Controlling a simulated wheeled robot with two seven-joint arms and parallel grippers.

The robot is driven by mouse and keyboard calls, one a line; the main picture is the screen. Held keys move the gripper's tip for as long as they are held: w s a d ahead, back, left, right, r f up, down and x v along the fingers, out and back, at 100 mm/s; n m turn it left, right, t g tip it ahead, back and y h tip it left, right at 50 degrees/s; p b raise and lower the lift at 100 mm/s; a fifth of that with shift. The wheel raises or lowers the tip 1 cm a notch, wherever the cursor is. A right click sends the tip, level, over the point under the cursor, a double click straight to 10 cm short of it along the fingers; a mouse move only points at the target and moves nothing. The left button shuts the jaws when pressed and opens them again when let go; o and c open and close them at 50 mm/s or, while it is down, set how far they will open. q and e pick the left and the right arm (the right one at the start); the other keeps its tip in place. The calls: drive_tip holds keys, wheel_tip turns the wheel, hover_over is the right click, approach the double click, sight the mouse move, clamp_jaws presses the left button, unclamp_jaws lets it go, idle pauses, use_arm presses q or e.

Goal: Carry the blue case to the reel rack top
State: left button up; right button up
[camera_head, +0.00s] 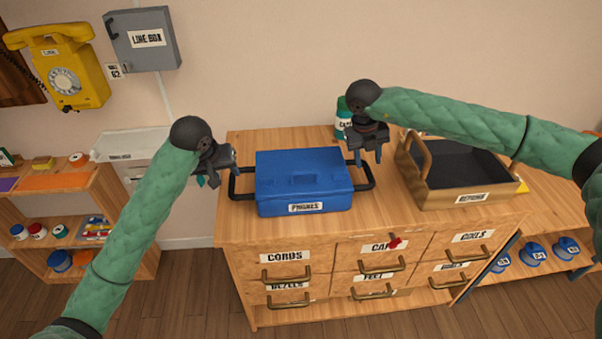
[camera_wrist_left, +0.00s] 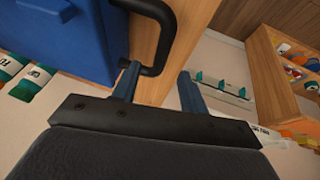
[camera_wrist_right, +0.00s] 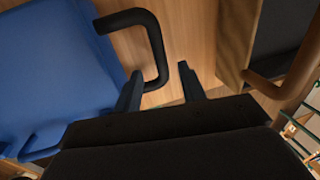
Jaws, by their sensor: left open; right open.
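The blue case (camera_head: 302,172), labelled PHONES, lies flat on the wooden drawer cabinet, with a black handle on each side. My left gripper (camera_head: 209,180) is open at the left handle (camera_head: 236,183); in the left wrist view the handle bar (camera_wrist_left: 162,55) shows between its fingertips (camera_wrist_left: 160,82). My right gripper (camera_head: 368,158) is open above the right handle; in the right wrist view that handle (camera_wrist_right: 154,42) reaches between its fingertips (camera_wrist_right: 158,82). Neither grips it. A low wooden unit (camera_head: 568,207) with blue reels beneath stands at the right, partly behind my right arm.
The tray labelled RETURN (camera_head: 470,198) stands on the cabinet (camera_head: 390,228) right of the case. A green jar (camera_head: 342,118) stands behind my right gripper. A shelf with small goods (camera_head: 75,198) is at the left. The yellow phone (camera_head: 62,70) and LINE BOX (camera_head: 145,38) hang on the wall.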

sight(231, 178)
use_arm(q)
drive_tip(key=shift+x, duration=3.55)
use_arm(e)
drive_tip(key=shift+x, duration=3.65)
use_arm(q)
drive_tip(key=shift+w, duration=0.2)
clamp_jaws()
use_arm(e)
clamp_jaws()
use_arm(q)
drive_tip(key=shift+r, duration=0.1)
